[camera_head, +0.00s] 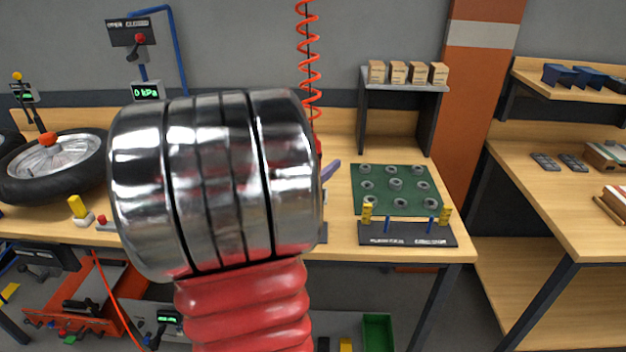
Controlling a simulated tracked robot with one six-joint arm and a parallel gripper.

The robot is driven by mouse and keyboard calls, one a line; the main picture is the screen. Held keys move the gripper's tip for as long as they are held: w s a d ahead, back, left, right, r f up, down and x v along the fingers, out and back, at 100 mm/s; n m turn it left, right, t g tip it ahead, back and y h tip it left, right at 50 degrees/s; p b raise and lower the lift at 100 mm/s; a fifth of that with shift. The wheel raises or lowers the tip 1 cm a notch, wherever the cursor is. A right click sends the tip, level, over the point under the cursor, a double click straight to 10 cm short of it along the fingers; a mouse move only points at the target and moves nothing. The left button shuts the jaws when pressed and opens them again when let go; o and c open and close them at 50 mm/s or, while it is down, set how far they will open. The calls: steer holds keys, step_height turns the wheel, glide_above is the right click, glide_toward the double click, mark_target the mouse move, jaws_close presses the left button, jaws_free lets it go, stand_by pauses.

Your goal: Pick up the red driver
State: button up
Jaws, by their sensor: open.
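A red coiled hose (308,60) hangs down above the workbench. At its lower end a small strip of red (319,146) shows just past the edge of my arm; it may be the red driver, but most of it is hidden. My large chrome and red ribbed arm fills the middle left of the view and blocks what is behind it. I cannot make out my gripper. A small purple piece (330,170) sticks out to the right of my arm; I cannot tell what it belongs to.
The wooden bench (340,240) carries a green mat (420,207) with several grey rings, a dark fixture (400,240) with yellow and blue posts, and a wheel (50,165) at left. A shelf (400,87) holds small boxes. An orange column (470,110) stands behind; another bench (560,215) is right.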

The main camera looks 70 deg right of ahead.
steer(key=shift+x, duration=0.75)
steer(key=shift+c, duration=0.3)
jaws_close()
